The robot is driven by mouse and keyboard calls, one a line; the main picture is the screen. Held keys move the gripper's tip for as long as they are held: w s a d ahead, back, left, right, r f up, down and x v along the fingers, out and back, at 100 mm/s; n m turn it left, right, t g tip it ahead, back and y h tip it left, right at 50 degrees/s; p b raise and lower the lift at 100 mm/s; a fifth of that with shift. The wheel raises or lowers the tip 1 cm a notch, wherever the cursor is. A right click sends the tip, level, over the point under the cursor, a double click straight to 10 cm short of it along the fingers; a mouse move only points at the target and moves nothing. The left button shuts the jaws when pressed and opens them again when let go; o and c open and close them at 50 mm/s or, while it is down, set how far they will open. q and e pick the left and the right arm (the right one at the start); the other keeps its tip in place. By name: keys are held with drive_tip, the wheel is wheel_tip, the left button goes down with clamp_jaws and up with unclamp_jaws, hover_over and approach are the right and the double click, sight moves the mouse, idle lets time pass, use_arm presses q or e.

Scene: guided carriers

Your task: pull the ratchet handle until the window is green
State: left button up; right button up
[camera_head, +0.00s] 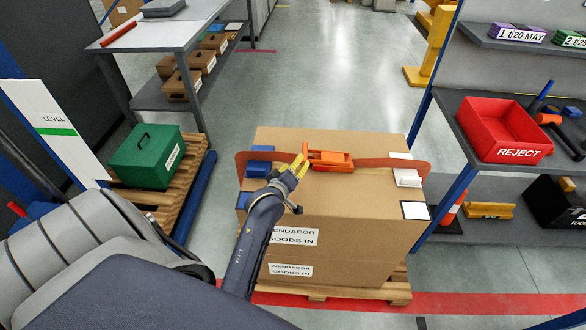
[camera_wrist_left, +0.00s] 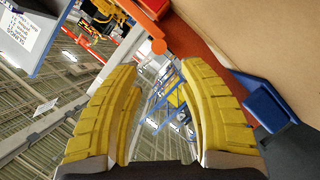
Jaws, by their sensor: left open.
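The orange ratchet (camera_head: 328,158) sits on top of a large cardboard box (camera_head: 365,195), on a brown-orange strap (camera_head: 380,165) that runs across the top. Part of the orange ratchet (camera_wrist_left: 152,8) also shows at the top of the left wrist view. My left gripper (camera_head: 299,166), with yellow finger pads, is just left of the ratchet, above the strap. In the left wrist view its fingers (camera_wrist_left: 162,95) are apart with nothing between them. I cannot make out a window or its colour. My right gripper is not in view.
A blue corner piece (camera_head: 260,153) and a white one (camera_head: 405,172) sit under the strap at the box edges. The box stands on a wooden pallet (camera_head: 400,290). A green case (camera_head: 147,157) is to the left, a red REJECT bin (camera_head: 505,130) on shelving to the right.

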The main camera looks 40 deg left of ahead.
sight(305, 153)
use_arm(q)
drive_tip(key=shift+v, duration=0.9)
drive_tip(key=shift+o, duration=0.2)
drive_tip(key=shift+n+t, duration=0.3)
drive_tip(key=shift+n, duration=0.2)
drive_tip(key=v, duration=0.5)
drive_tip(key=shift+s+a+f, duration=0.1)
drive_tip(key=shift+a+f, duration=0.05)
drive_tip(key=shift+f, duration=0.2)
drive_tip(key=shift+c, duration=0.2)
drive_tip(key=x, duration=1.7)
clamp_jaws()
drive_tip(key=shift+d, duration=0.2)
